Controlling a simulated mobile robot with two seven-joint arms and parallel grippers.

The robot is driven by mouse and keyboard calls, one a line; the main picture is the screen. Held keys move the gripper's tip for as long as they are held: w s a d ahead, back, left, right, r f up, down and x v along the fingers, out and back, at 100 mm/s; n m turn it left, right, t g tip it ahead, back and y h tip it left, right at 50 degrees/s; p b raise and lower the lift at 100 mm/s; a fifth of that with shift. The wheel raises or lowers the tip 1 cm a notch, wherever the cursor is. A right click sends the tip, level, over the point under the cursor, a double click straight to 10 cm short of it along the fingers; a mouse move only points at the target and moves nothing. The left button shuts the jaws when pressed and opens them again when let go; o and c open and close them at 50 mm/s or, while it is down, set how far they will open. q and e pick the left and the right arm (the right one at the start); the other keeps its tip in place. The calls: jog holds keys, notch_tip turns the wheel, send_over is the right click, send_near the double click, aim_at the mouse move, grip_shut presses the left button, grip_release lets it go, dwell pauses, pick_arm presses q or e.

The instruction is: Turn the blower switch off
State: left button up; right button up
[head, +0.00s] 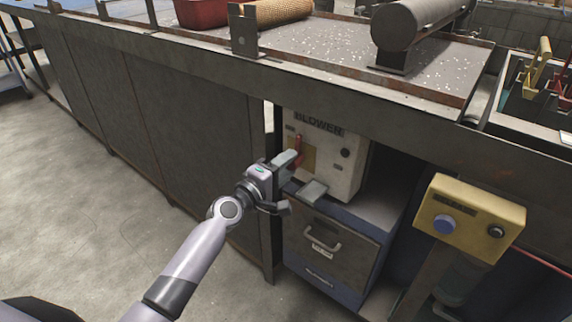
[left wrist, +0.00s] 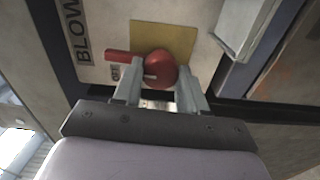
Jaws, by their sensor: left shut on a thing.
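The blower box (head: 345,165) is a pale panel marked BLOWER, under the bench edge. Its red switch (head: 298,146) sits on a tan plate. In the left wrist view the switch (left wrist: 160,70) is a round red knob with a red lever pointing left, towards the BLOWER lettering. A small label (left wrist: 115,72) lies beside the lever; its wording is hard to read. My left gripper (head: 287,166) is at the panel, with its fingers on either side of the knob in the left wrist view (left wrist: 160,88), shut on it. My right gripper is out of view.
A grey drawer cabinet (head: 330,250) stands below the blower box. A yellow control box (head: 470,215) with a blue button is to the right. The bench front (head: 180,130) runs along the left, with free floor (head: 80,200) before it.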

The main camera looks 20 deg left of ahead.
pick_arm(q)
jog(key=shift+n, duration=0.5)
jog(key=o, duration=1.1)
jog(key=shift+c, duration=0.2)
jog(key=shift+s, duration=0.1)
jog(key=p+v, duration=0.1)
jog(key=v, duration=0.6)
